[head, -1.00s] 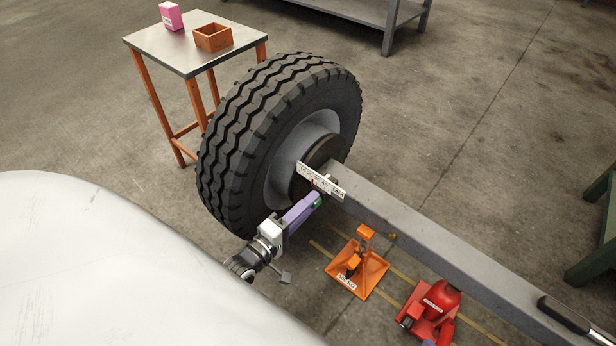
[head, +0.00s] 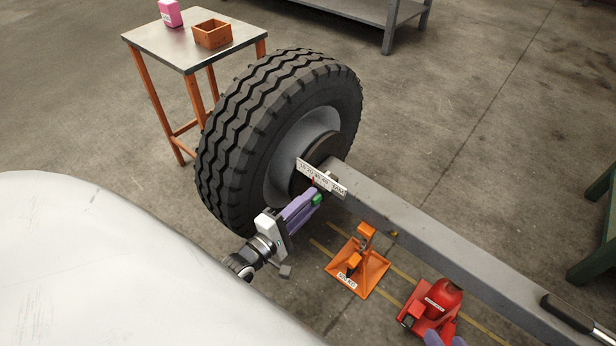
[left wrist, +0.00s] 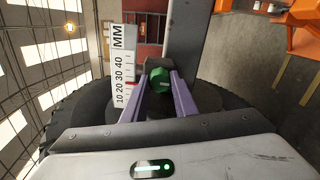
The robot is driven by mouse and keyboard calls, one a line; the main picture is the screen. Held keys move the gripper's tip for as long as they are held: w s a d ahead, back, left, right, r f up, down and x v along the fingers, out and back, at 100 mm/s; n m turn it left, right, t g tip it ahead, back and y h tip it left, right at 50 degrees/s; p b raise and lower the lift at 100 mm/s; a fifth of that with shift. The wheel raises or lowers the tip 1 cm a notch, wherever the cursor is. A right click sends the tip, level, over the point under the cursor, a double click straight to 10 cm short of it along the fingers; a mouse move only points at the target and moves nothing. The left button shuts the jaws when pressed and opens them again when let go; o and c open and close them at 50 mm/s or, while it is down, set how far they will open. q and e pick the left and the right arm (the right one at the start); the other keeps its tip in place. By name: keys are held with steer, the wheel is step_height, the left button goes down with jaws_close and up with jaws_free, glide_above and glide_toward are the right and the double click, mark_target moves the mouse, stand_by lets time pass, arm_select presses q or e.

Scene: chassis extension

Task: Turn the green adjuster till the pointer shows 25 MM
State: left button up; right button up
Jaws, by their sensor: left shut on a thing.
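The green adjuster (head: 317,199) is at the hub end of the grey axle beam. It also shows in the left wrist view (left wrist: 160,79) between two purple fingertips. My left gripper (left wrist: 161,84) is shut on it, with a finger on either side. A white scale plate (left wrist: 125,72) marked 10 to 40 and MM stands beside it; it also shows in the head view (head: 322,178). A small red pointer (head: 313,181) is at the plate, but its exact reading is too small to tell.
A large black tyre (head: 235,145) stands behind the adjuster. An orange stand (head: 360,272) and a red jack (head: 436,305) are under or beside the beam (head: 430,230). A small table (head: 165,42) stands back left. A white rounded surface (head: 120,270) fills the lower left.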

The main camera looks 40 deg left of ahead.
arm_select(q)
steer(key=o, duration=1)
arm_select(e)
steer(key=shift+f, duration=0.1)
arm_select(q)
steer(key=shift+o, duration=0.2)
steer(key=s+p, duration=0.2)
steer(key=s, duration=0.8)
steer(key=shift+s+a, duration=0.2)
steer(key=shift+a, duration=0.25)
arm_select(e)
steer(key=shift+s+d+f+g+h, duration=0.25)
steer(key=shift+d+f, duration=0.15)
steer(key=shift+f, duration=0.15)
steer(key=shift+s+d+f+g+h, duration=0.15)
steer(key=shift+d+f+g+h, duration=0.15)
steer(key=shift+f, duration=0.2)
steer(key=shift+w+r+t, duration=0.15)
steer(key=shift+r+t, duration=0.1)
